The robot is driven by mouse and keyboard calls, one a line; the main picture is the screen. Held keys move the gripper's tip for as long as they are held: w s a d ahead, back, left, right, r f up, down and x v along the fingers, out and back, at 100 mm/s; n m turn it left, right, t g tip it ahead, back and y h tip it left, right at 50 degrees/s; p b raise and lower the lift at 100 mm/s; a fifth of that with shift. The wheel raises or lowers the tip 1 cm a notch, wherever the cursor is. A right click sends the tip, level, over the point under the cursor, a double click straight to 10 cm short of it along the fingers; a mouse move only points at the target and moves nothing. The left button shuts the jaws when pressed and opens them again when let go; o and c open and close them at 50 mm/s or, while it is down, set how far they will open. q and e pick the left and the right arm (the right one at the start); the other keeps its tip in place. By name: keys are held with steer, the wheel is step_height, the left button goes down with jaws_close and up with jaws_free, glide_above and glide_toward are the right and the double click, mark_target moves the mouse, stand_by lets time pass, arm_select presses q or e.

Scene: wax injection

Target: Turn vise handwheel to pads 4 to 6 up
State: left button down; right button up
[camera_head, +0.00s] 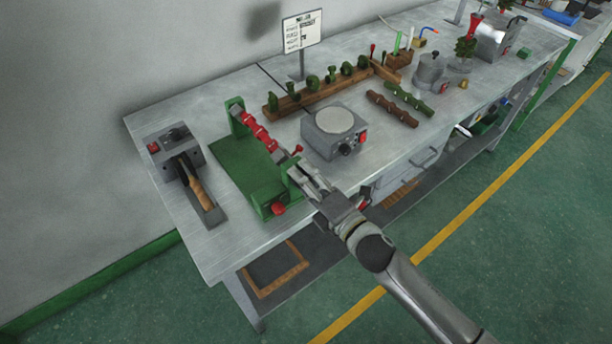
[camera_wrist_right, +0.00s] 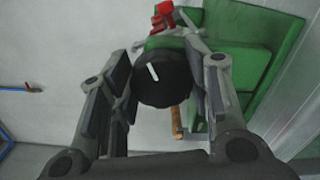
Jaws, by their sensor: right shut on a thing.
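The green vise (camera_head: 243,168) stands on the near left part of the bench with a red bar of pads (camera_head: 259,131) held across it. The handwheel (camera_wrist_right: 162,78) is a dark round disc with a white mark, seen in the right wrist view. My right gripper (camera_head: 302,172) reaches the near end of the vise and hides the handwheel in the head view. In the right wrist view my right gripper (camera_wrist_right: 165,85) has its fingers on both sides of the handwheel, shut on it. The pad numbers are too small to read. My left gripper is not in view.
A grey box with a round plate (camera_head: 334,120) stands right of the vise. A grey unit with a wooden-handled tool (camera_head: 195,185) stands to its left. Brown and green bars (camera_head: 392,109) lie further right. A sign (camera_head: 301,32) stands at the back.

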steer(key=shift+f+m+p, duration=0.1)
steer(key=shift+m+p, duration=0.65)
steer(key=shift+m, duration=2.35)
steer(key=shift+f+m+p, duration=0.15)
steer(key=shift+m+p, duration=0.55)
steer(key=shift+m, duration=2.2)
steer(key=shift+s+a+f+m+p, duration=0.1)
steer(key=shift+m+p, duration=0.4)
steer(key=shift+m, duration=4.6)
steer(key=shift+s+a+m, duration=0.1)
steer(key=shift+m, duration=0.5)
steer(key=o, duration=0.9)
steer(key=shift+o, duration=0.6)
